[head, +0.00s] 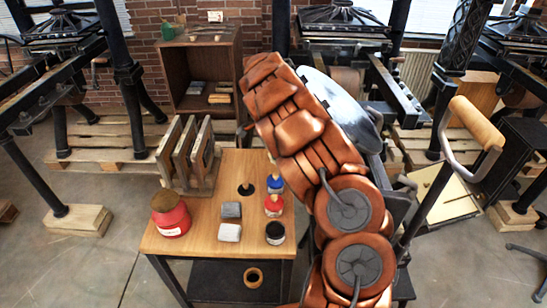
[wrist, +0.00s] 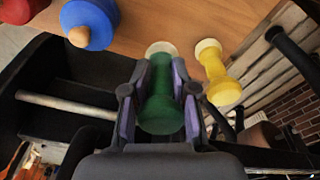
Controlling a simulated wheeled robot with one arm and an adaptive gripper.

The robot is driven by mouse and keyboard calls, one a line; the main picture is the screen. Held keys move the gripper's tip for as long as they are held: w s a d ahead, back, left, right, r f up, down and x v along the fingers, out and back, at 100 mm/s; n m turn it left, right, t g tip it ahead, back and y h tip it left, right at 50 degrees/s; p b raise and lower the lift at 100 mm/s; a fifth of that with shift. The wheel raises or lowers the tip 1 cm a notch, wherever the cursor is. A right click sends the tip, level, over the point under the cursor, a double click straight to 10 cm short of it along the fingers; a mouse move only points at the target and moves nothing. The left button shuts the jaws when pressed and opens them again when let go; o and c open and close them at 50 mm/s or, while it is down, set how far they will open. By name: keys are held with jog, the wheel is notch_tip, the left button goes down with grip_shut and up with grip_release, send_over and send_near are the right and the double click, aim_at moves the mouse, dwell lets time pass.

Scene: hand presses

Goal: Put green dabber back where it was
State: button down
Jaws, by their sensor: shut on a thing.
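In the wrist view my gripper (wrist: 153,110) is shut on the green dabber (wrist: 160,95), its fingers on both sides of the spool-shaped body. The dabber's pale end points toward the wooden table (wrist: 180,20); I cannot tell whether it touches. A yellow dabber (wrist: 216,72) stands just right of it, apart. In the head view my copper-coloured arm hides my gripper, the green dabber and the yellow dabber.
A shelf cabinet (head: 200,75) and presses stand behind.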

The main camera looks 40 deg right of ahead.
notch_tip(320, 180, down, 4)
jog(key=shift+r+p, duration=0.1)
jog(key=shift+p, duration=0.5)
jog(key=shift+f, duration=0.2)
jog(key=shift+f, duration=0.2)
jog(key=c, duration=0.9)
grip_release()
jog(key=shift+r, duration=0.1)
jog(key=shift+r, duration=0.1)
